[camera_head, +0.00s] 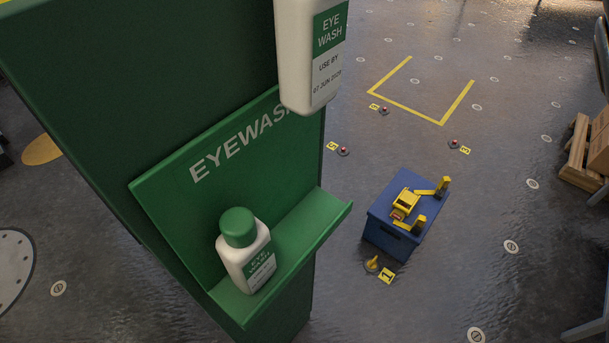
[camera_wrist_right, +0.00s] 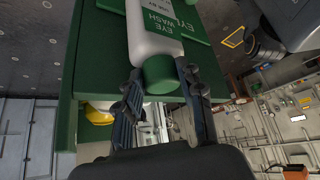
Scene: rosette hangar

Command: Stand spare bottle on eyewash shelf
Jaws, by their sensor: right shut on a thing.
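A white eyewash bottle (camera_head: 310,60) with a green and white label hangs at the top of the head view, roughly upright. Its cap is cut off there. In the right wrist view, my right gripper (camera_wrist_right: 160,75) is shut around the green cap of this bottle (camera_wrist_right: 152,30). The green eyewash shelf (camera_head: 308,214) has a raised front lip. Another white bottle (camera_head: 244,262) with a green cap stands at its near left end. The held bottle is apart from the shelf, above its right part in the picture. My left gripper is not in view.
The shelf's right part is bare. A green panel lettered EYEWASH (camera_head: 205,165) backs it, on a tall green cabinet (camera_head: 130,90). A blue box (camera_head: 390,228) with a yellow device stands on the floor. A wooden pallet (camera_head: 585,150) lies at the right edge.

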